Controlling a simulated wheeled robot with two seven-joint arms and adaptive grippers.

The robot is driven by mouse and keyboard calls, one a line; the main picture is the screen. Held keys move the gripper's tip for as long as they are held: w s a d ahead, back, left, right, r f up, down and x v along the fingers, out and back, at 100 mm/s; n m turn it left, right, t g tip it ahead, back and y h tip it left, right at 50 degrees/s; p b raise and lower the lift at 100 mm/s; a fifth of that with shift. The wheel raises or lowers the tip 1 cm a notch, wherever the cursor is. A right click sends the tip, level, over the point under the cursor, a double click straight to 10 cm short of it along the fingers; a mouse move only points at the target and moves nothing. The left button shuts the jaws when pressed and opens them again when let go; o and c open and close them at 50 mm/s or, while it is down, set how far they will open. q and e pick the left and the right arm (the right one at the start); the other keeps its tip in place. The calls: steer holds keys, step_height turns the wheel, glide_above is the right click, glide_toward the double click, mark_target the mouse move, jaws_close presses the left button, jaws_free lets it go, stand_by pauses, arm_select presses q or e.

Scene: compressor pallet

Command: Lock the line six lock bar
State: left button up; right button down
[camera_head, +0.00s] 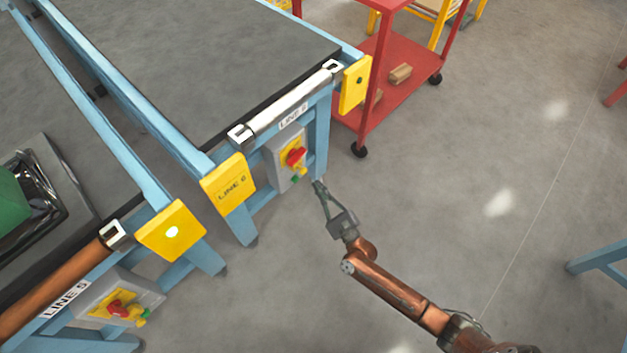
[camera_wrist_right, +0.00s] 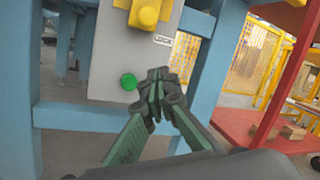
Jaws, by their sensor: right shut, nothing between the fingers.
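The line six conveyor end carries a silver bar (camera_head: 290,105) lying across between two brackets. Yellow plates stand at its two ends; the near one (camera_head: 228,184) reads LINE 6. Below the bar is a grey control box (camera_head: 283,157) with a red knob (camera_head: 295,156) on yellow and a green button (camera_head: 295,179). My right gripper (camera_head: 319,185) is shut and empty, just right of the box's lower part. In the right wrist view the shut fingertips (camera_wrist_right: 158,82) are right of the green button (camera_wrist_right: 128,81), below the yellow part (camera_wrist_right: 148,12). Contact cannot be told. My left gripper is not in view.
The line five conveyor, with an orange-brown bar (camera_head: 52,290) and its own control box (camera_head: 120,298), stands at the lower left. A red cart (camera_head: 405,67) is beyond line six. Blue frame legs (camera_wrist_right: 200,70) flank the box. Floor (camera_head: 480,150) on the right is clear.

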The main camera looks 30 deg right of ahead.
arm_select(q)
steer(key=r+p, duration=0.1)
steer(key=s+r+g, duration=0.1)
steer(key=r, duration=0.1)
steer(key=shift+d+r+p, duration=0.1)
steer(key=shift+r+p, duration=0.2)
steer(key=shift+p, duration=0.05)
arm_select(e)
steer(key=a+v, duration=0.1)
steer(key=v, duration=0.7)
steer(key=shift+s+d+r, duration=0.15)
steer(key=shift+d+r, duration=0.15)
steer(key=shift+d, duration=0.25)
